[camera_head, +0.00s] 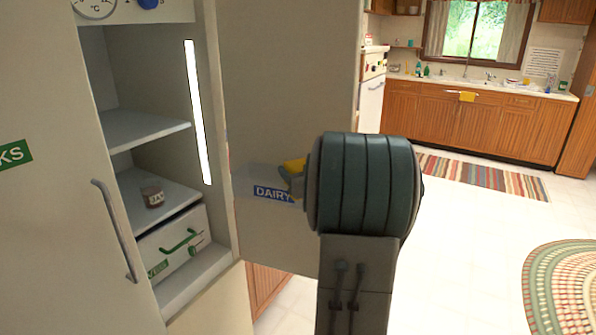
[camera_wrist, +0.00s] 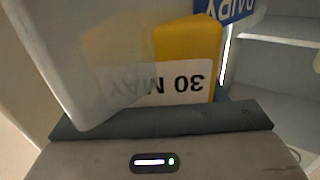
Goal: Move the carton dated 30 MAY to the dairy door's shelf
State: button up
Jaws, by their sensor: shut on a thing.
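The yellow carton (camera_wrist: 197,45) has a white label reading 30 MAY, upside down in the wrist view. A pale translucent panel covers its left part in that view. In the head view only a bit of the yellow carton (camera_head: 294,165) shows beside my arm. My gripper (camera_head: 298,184) is shut on the carton, its fingers mostly hidden. The dairy door's shelf (camera_head: 258,178) is on the inside of the open fridge door, with a blue DAIRY label (camera_head: 272,194). The carton is right by this shelf; I cannot tell whether it rests on it.
The fridge door (camera_head: 290,70) stands open behind my arm. Open floor (camera_head: 470,230) lies to the right, with two rugs.

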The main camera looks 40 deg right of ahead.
jog(key=shift+s+f+b, duration=0.1)
jog(key=shift+f+b, duration=0.45)
jog(key=shift+b, duration=0.1)
jog(key=o, duration=1.1)
jog(key=shift+f, duration=0.1)
jog(key=shift+a+f, duration=0.1)
